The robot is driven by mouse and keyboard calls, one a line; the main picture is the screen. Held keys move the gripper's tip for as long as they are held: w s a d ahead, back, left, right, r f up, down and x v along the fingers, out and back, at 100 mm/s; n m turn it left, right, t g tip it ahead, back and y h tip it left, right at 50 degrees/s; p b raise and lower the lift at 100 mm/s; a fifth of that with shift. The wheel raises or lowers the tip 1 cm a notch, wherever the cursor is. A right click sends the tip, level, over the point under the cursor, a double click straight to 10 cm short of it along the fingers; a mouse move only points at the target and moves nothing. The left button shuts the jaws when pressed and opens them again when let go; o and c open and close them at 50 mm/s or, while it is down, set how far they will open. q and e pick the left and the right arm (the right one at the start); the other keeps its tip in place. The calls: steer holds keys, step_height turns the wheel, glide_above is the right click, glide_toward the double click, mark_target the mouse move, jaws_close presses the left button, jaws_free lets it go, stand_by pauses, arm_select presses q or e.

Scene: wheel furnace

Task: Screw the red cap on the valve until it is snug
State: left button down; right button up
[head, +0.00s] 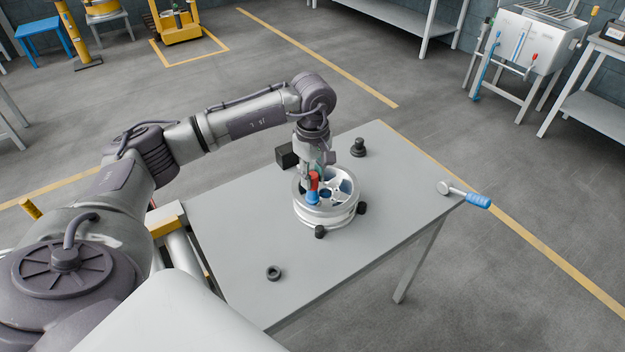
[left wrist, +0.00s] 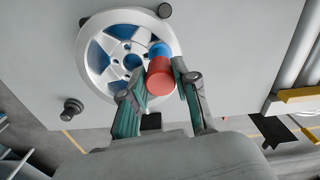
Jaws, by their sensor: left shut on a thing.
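The red cap (head: 314,178) is upright above the wheel's rim in the head view. It also shows in the left wrist view (left wrist: 160,78), with a blue part (left wrist: 160,50) at its far end. The valve itself is hidden. My left gripper (head: 314,178) points down from above, with its fingers on both sides of the red cap, shut on it. In the left wrist view the fingers (left wrist: 158,84) flank the cap. My right gripper is not in view.
The wheel lies flat on a grey table (head: 235,235) among small black posts (head: 320,231). A black knob (head: 357,147) stands behind it. A blue-handled tool (head: 470,196) lies at the right corner. The table's left front is mostly clear.

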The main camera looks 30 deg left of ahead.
mark_target(313, 175)
arm_select(q)
steer(key=shift+s+f, duration=0.15)
steer(key=shift+f, duration=0.05)
steer(key=c, duration=1)
jaws_free()
steer(key=shift+o, duration=1)
steer(key=shift+r, duration=0.1)
step_height(313, 175, up, 12)
steer(key=shift+w, duration=0.2)
